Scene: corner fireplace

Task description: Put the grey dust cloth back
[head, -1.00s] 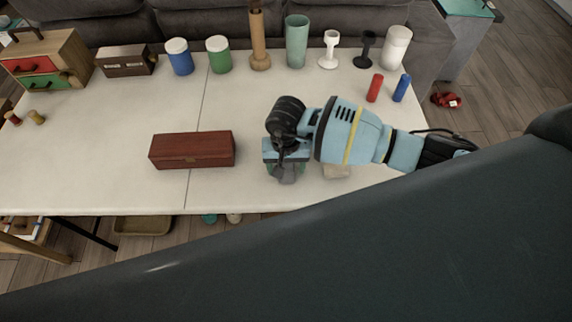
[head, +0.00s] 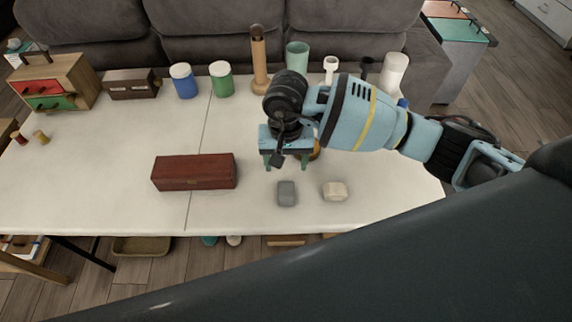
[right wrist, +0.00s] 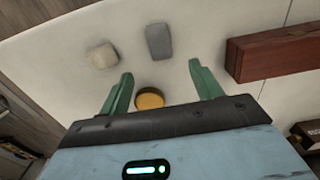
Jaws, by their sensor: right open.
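The grey dust cloth (head: 287,194) lies as a small folded block on the pale table, right of the dark red box (head: 194,171). It also shows in the right wrist view (right wrist: 158,41), beyond the fingertips. My right gripper (head: 286,163) is open and empty, above the table and a little behind the cloth, apart from it. Its two green fingers (right wrist: 160,70) are spread in the right wrist view. My left gripper is in neither view.
A beige block (head: 334,191) lies right of the cloth. A round yellow-topped thing (right wrist: 149,98) stands near my right gripper, mostly hidden in the head view. Blue (head: 185,81) and green (head: 221,79) canisters stand along the back. The table's left front is clear.

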